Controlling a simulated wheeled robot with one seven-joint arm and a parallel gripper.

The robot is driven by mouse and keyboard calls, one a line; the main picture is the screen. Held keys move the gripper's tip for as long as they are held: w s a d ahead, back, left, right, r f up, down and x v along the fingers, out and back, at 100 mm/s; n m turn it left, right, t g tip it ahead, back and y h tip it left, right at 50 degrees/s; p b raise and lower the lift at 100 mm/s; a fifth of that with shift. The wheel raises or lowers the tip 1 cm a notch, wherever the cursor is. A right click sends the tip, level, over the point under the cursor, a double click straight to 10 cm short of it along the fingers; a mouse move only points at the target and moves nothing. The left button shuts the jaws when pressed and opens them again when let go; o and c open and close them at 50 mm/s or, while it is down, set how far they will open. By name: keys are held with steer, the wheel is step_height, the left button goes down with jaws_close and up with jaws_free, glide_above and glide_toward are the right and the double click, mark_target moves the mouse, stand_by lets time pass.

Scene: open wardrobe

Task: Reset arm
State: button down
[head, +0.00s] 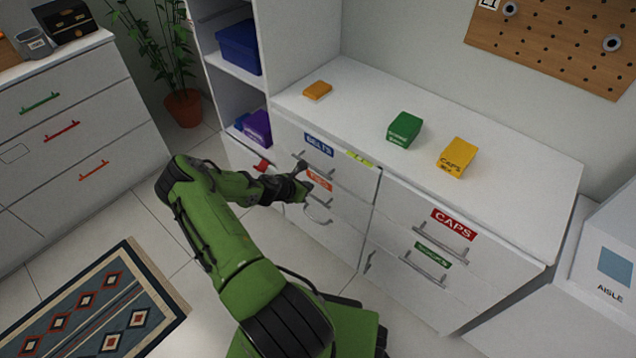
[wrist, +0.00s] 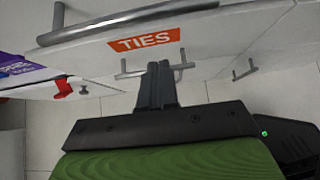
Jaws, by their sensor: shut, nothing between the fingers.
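My green arm reaches from the bottom of the head view toward the left drawers of the white dresser (head: 500,215). My gripper (head: 303,180) is shut and empty, close to the front of the drawer with the orange label (head: 319,179). In the wrist view, my gripper (wrist: 158,72) has its fingers together just below the orange TIES label (wrist: 145,40). A grey bar handle (wrist: 125,22) runs above the label, and another handle lies behind the fingertips. I cannot tell whether the fingers touch a handle.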

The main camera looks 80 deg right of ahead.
steer(key=p+v, duration=0.1)
steer(key=v, duration=0.5)
steer(key=shift+w, duration=0.4)
